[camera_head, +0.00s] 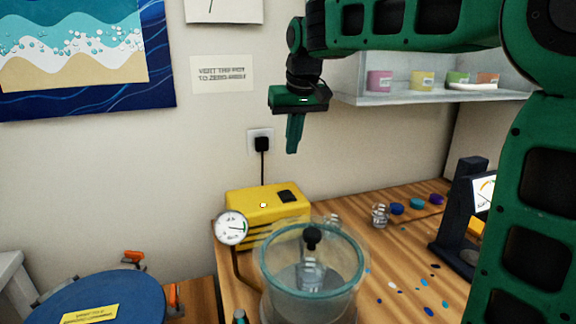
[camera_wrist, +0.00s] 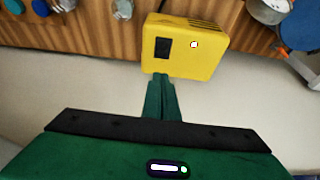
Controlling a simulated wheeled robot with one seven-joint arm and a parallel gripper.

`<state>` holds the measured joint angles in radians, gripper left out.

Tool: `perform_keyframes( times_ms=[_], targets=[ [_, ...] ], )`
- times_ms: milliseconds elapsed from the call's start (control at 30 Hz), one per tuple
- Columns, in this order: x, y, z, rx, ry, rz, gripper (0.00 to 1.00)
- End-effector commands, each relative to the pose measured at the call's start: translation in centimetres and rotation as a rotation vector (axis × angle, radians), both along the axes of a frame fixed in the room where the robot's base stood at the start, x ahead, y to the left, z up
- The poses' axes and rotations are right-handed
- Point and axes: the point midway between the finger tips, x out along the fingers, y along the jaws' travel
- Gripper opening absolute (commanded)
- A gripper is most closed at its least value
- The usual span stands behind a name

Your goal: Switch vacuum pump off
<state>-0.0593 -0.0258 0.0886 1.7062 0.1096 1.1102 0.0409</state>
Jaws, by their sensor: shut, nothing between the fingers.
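The vacuum pump is a yellow box (camera_head: 270,207) on the wooden bench by the wall, with a dark rocker switch (camera_head: 287,196) and a small pale round spot on its top. In the wrist view the pump (camera_wrist: 185,47) lies just beyond my fingertips, with the dark switch (camera_wrist: 162,47) near them. My gripper (camera_head: 293,150) is shut and empty, pointing down above and behind the pump in the head view. In the wrist view its closed fingers (camera_wrist: 161,78) overlap the pump's edge in the picture. I cannot tell which way the switch is set.
A clear vacuum chamber (camera_head: 312,270) stands in front of the pump, with a round gauge (camera_head: 230,227) at its left. A black plug (camera_head: 262,144) and cord run down the wall behind the pump. A shelf (camera_head: 420,98) with coloured tubs hangs at right.

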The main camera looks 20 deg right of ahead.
Motion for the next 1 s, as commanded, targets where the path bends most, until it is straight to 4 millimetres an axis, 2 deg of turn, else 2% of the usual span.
perform_keyframes(
  times_ms=[600,800,1000],
  targets=[
    [3.2,0.0,-10.1,0.000,0.003,0.000,0.00],
    [3.4,0.0,-12.2,0.000,0.003,0.000,0.00],
    [3.6,0.0,-12.7,0.000,0.000,0.000,0.00]
  ],
)
